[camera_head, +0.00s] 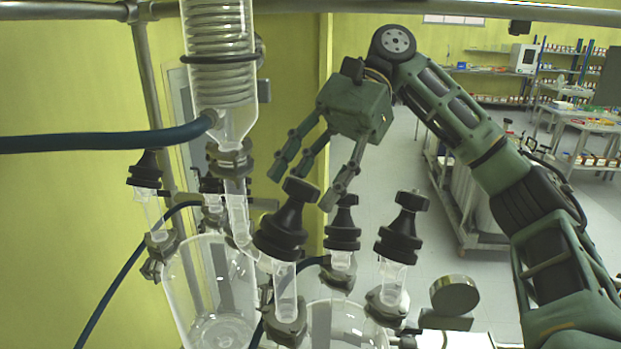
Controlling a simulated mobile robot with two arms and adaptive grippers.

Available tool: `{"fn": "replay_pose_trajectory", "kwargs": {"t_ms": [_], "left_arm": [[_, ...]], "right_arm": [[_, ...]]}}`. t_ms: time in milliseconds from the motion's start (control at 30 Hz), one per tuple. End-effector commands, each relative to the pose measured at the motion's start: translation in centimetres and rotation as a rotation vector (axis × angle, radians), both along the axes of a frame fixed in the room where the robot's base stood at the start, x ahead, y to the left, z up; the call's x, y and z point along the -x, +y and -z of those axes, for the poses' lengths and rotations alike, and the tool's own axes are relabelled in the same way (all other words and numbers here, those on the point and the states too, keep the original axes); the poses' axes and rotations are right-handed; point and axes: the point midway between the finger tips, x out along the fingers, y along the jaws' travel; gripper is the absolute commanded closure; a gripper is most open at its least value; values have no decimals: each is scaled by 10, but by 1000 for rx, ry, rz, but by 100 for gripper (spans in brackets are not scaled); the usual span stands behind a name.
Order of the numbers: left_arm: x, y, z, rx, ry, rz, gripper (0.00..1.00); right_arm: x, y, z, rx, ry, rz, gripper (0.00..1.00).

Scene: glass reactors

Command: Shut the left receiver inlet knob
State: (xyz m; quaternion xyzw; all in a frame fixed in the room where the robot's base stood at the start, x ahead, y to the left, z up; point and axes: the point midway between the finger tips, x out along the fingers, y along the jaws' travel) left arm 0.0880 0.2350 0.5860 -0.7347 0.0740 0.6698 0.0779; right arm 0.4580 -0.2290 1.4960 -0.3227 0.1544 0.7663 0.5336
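Several black valve knobs stand on glass necks above two glass vessels. The largest-looking black knob (283,228) is in the middle, tilted to the right at its top. Others are the far-left knob (146,169), one partly hidden knob (211,187), a knob (342,232) to the right and another knob (403,231) at the far right. I cannot tell for sure which is the left receiver inlet knob. My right gripper (305,186) points down with its fingers spread and empty, close to the top of the middle knob. Whether it touches is unclear. My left gripper is not in view.
A coiled glass condenser (219,70) rises above the left glass vessel (210,285). A thick blue hose (100,142) runs to it from the left. A round gauge-like disc (455,295) stands at the lower right. Lab benches and shelves are far behind.

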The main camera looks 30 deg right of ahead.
Motion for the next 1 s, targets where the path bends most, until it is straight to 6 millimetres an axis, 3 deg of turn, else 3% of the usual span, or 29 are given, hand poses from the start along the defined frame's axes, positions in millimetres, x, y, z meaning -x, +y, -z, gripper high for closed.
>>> {"fn": "replay_pose_trajectory", "kwargs": {"t_ms": [333,700,1000], "left_arm": [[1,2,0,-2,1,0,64],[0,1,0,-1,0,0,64],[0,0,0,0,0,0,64]], "right_arm": [[-1,-2,-5,-6,-5,3,49],[-11,-39,-38,-4,-7,8,49],[-14,-47,-46,0,-1,-3,49]]}}
